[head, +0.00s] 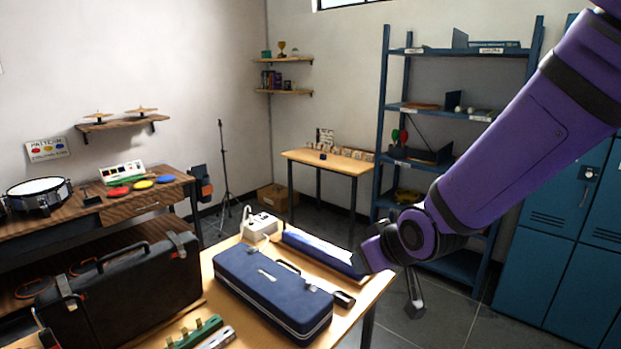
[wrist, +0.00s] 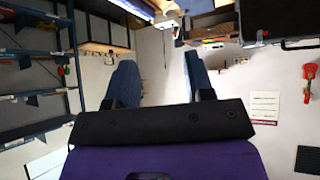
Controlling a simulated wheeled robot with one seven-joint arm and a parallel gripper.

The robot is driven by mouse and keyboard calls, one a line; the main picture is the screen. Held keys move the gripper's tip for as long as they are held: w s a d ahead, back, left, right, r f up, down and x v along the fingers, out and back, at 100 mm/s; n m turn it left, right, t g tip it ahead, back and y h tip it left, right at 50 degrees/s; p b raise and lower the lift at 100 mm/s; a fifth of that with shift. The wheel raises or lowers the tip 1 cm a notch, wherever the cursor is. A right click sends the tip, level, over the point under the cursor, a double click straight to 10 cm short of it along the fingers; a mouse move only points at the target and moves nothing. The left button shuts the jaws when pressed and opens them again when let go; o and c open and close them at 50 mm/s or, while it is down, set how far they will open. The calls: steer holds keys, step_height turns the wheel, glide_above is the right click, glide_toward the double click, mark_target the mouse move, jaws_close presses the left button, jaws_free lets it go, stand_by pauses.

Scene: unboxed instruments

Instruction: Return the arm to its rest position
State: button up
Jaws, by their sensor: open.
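My purple arm (head: 525,130) reaches in from the upper right in the head view, bent at a dark joint above the right end of the table. In the wrist view my gripper (wrist: 158,60) shows two bluish fingers set well apart. Nothing is between them, so it is open and empty. No marker of the rest position is in view.
The wooden table (head: 372,290) holds a blue case (head: 270,290), another long blue case (head: 325,252), a black case (head: 125,295) and a white device (head: 260,224). Blue shelving (head: 382,130) and blue lockers (head: 553,250) stand behind my arm. Grey floor lies open at right.

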steer(key=s+d+r+m+g+h, duration=0.1)
steer(key=s+d+r+m+h, duration=0.2)
steer(key=s+d+r, duration=0.7)
steer(key=s+d+r+m+g, duration=0.1)
steer(key=s+d+r+m, duration=0.2)
steer(key=s+d, duration=0.6)
step_height(320, 180, up, 2)
steer(key=shift+s+r+g+h, duration=0.2)
steer(key=shift+s+g+h, duration=0.2)
steer(key=shift+s, duration=0.4)
steer(key=shift+c, duration=0.4)
